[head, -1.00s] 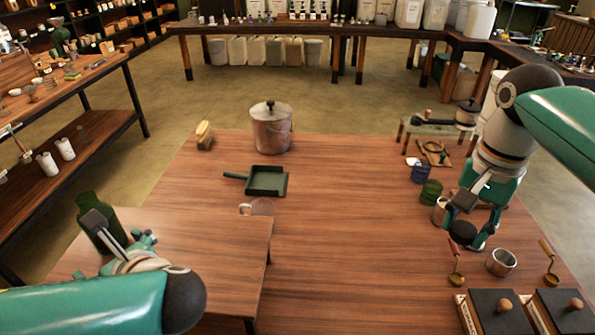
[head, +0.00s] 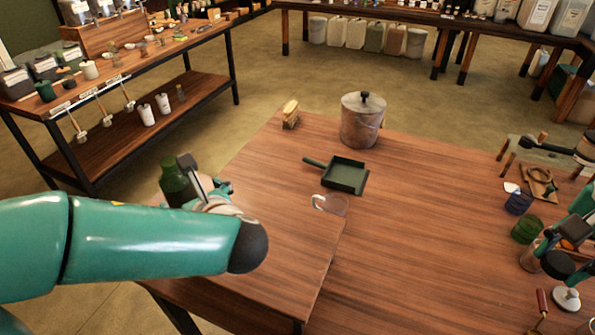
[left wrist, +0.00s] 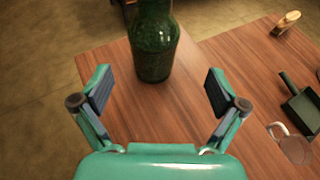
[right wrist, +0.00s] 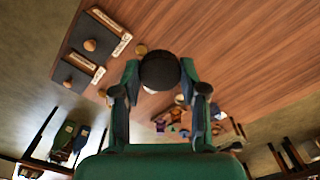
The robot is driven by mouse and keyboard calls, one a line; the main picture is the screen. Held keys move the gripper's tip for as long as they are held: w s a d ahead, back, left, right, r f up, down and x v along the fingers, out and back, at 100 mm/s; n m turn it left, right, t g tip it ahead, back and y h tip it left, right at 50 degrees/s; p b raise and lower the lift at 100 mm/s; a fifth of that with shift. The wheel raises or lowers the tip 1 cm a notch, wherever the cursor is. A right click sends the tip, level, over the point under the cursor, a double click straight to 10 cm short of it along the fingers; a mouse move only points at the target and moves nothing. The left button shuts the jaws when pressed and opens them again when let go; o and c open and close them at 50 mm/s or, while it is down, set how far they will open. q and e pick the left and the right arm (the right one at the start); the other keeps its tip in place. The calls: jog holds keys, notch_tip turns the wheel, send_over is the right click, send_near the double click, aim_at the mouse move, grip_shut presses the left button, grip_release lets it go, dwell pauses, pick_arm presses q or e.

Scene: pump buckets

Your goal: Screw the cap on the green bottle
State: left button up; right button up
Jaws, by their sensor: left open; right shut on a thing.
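The green bottle (head: 175,182) stands upright on the left part of the wooden table, partly hidden by my left gripper (head: 206,182) in the head view. In the left wrist view the bottle (left wrist: 153,45) is just beyond and between my open, empty fingers (left wrist: 158,85); its top is cut off by the frame. My right gripper (right wrist: 160,82) is shut on a dark round cap (right wrist: 160,68) at the right of the table. The cap (head: 557,265) also shows in the head view, held above the table and far from the bottle.
A glass cup (head: 332,204), a dark dustpan (head: 346,175), a lidded metal pot (head: 361,125) and a brush (head: 290,113) stand across the table. Blue (head: 518,202) and green (head: 526,229) jars are near my right gripper.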

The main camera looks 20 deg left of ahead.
aim_at(183, 193)
pick_arm(q)
jog(key=shift+x, duration=1.9)
jog(key=x, duration=0.4)
jog(key=shift+s+a+f+p, duration=0.25)
jog(key=shift+a+f+p, duration=0.1)
pick_arm(e)
jog(key=shift+r, duration=0.35)
pick_arm(q)
jog(key=shift+w+a+f, duration=0.15)
jog(key=shift+w+a, duration=0.1)
jog(key=c, duration=1.8)
